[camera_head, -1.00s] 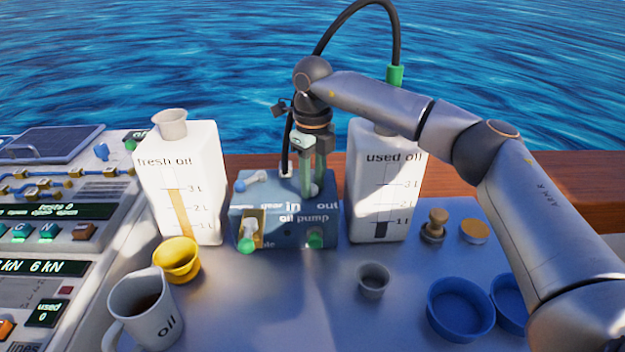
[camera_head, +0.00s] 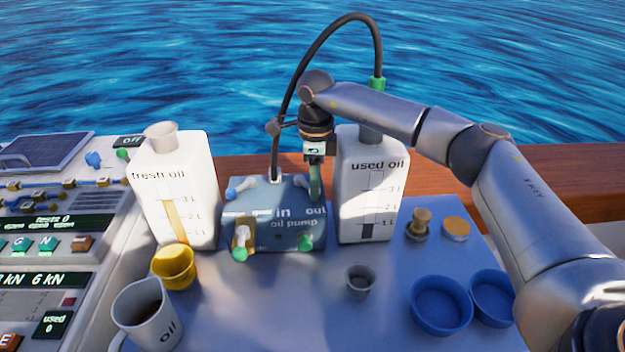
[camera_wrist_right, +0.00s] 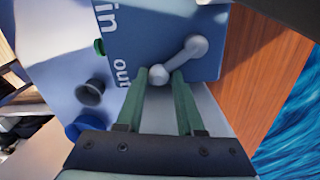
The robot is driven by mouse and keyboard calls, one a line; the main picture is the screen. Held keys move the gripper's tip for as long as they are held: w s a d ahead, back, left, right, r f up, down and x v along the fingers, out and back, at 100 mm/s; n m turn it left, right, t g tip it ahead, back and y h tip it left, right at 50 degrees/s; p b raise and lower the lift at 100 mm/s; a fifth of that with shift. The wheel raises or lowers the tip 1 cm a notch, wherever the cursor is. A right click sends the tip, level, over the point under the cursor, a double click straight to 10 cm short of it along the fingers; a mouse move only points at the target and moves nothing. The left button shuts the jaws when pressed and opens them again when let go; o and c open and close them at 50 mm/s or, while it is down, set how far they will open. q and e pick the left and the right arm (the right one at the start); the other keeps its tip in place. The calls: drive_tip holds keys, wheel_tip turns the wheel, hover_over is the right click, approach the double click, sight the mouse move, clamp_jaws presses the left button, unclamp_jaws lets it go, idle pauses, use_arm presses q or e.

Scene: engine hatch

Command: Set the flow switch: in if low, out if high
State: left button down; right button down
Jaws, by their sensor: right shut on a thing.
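The blue oil pump box (camera_head: 262,236) stands between the two oil containers, with "in" and "out" written along its front top edge. A pale grey lever, the flow switch (camera_head: 297,184), sits on its top; in the right wrist view the lever (camera_wrist_right: 180,57) has a ball at each end. My right gripper (camera_head: 316,196) points down over the "out" side. In the wrist view its green fingers (camera_wrist_right: 159,76) are shut on the lever's near ball, close to the word "out". In the head view the fingers partly hide the lever. My left gripper is not in view.
Fresh oil container (camera_head: 190,222) reads near 3 l; used oil container (camera_head: 355,212) reads near 1 l. A black hose arches behind my right gripper.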

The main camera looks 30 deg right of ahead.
drive_tip(key=shift+w+a+n, duration=0.1)
drive_tip(key=shift+n, duration=0.3)
drive_tip(key=c, duration=0.6)
unclamp_jaws()
drive_tip(key=shift+c, duration=0.2)
drive_tip(key=shift+o, duration=0.4)
drive_tip(key=shift+r, duration=0.1)
wheel_tip(320, 180, up, 12)
drive_tip(key=shift+r, duration=0.2)
